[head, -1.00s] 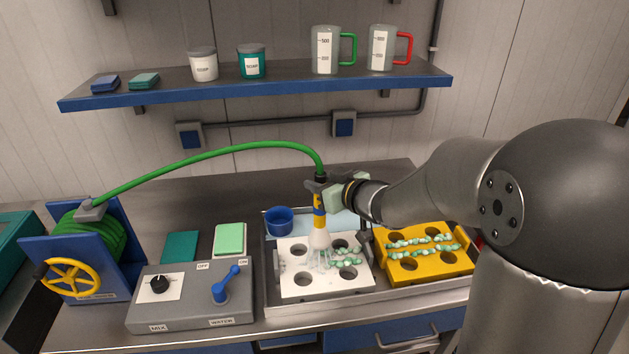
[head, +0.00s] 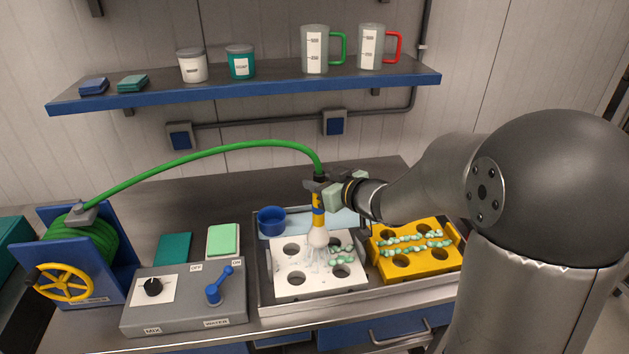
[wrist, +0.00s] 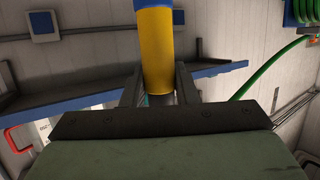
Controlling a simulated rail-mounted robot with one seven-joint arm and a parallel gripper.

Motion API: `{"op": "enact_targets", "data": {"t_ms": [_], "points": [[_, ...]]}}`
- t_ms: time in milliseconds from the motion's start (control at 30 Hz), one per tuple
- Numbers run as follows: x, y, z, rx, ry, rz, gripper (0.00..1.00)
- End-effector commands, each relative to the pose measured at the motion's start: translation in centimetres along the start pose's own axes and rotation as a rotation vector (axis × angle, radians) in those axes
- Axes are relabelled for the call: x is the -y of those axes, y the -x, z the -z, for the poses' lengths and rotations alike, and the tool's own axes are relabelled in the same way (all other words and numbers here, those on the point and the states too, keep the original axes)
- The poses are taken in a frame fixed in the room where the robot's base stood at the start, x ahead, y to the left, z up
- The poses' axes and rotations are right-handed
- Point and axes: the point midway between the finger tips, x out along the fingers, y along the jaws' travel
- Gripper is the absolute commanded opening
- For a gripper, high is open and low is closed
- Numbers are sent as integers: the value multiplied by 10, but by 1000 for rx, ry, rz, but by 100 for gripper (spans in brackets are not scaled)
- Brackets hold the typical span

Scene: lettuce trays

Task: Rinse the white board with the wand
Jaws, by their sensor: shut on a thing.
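The white board (head: 290,286) lies in the metal tray, with several round holes. Green-white foam (head: 343,255) sits on its right part; its left part looks mostly bare and wet. My gripper (head: 317,186) is shut on the wand (head: 318,203), which has a yellow and blue body and a pale spray head. The wand points down over the middle of the board, and spray comes from its head. The wand's yellow body also shows between my fingers in the wrist view (wrist: 157,60). A green hose (head: 200,152) runs from the wand to the reel.
A yellow board (head: 440,266) with foam rows lies to the right of the white board. A blue cup (head: 271,221) stands at the tray's back left. The control box (head: 185,315) with a blue lever (head: 219,284) and the hose reel (head: 75,262) stand at left. A shelf (head: 250,91) hangs behind.

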Motion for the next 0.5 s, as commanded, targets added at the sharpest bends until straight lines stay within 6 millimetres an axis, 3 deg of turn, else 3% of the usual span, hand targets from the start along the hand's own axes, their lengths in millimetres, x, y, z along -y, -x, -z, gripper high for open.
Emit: {"op": "enact_targets", "data": {"t_ms": [500], "points": [[-23,13,-2,-2,1,-1,0]]}}
